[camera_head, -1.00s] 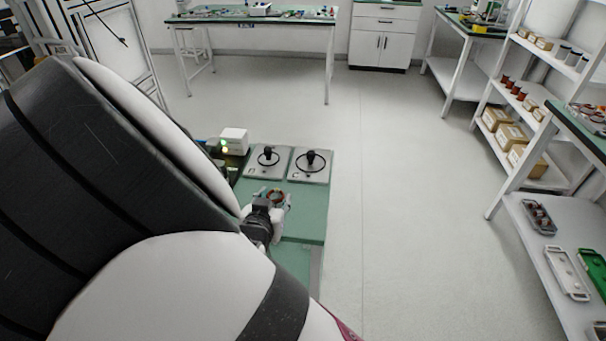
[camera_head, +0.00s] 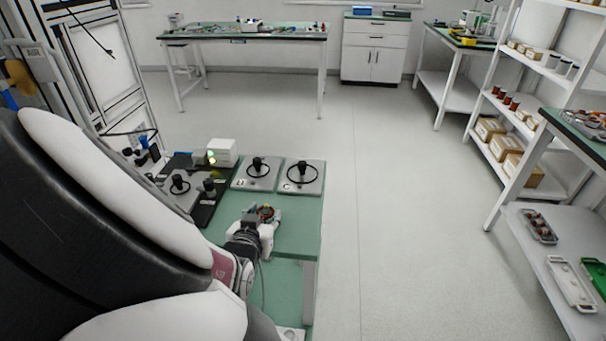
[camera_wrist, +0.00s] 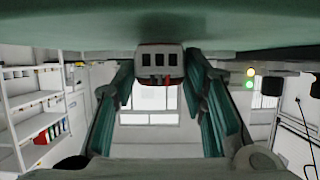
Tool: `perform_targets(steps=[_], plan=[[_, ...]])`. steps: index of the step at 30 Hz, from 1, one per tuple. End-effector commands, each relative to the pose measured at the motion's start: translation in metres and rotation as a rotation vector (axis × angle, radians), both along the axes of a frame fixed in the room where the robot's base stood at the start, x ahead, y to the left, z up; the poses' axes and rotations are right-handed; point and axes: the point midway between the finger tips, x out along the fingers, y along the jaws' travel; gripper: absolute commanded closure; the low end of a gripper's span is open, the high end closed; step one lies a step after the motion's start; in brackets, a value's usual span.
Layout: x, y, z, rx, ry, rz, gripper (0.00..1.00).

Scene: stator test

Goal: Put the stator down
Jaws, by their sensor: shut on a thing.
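The stator (camera_head: 265,213) is a small ring with copper-coloured windings, over the green bench top in the head view. My gripper (camera_head: 262,222) is around it, shut on it. Whether the stator touches the bench top cannot be told. The green bench (camera_head: 299,232) has two grey plates with black posts and rings behind the stator, the plate marked B (camera_head: 243,184) and the plate marked C (camera_head: 314,187).
Left of the plates stand a white box (camera_head: 222,152) with a lit green lamp and another grey plate with a black post (camera_head: 179,203). The bench top right of my gripper is clear. A shelf rack (camera_head: 505,120) and side table (camera_head: 560,262) stand at right.

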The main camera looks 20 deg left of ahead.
Motion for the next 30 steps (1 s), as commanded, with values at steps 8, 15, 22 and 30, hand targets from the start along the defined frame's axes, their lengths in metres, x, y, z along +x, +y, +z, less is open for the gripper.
perform_targets(steps=[8,15,22,30], plan=[[0.000,0.000,-0.003,0.000,0.000,0.000,0.41],[0.000,0.000,-0.002,0.000,0.000,0.000,0.41],[-0.013,-0.003,0.008,-0.002,0.001,0.002,0.41],[-0.049,-0.011,0.024,-0.001,0.002,0.000,0.41]])
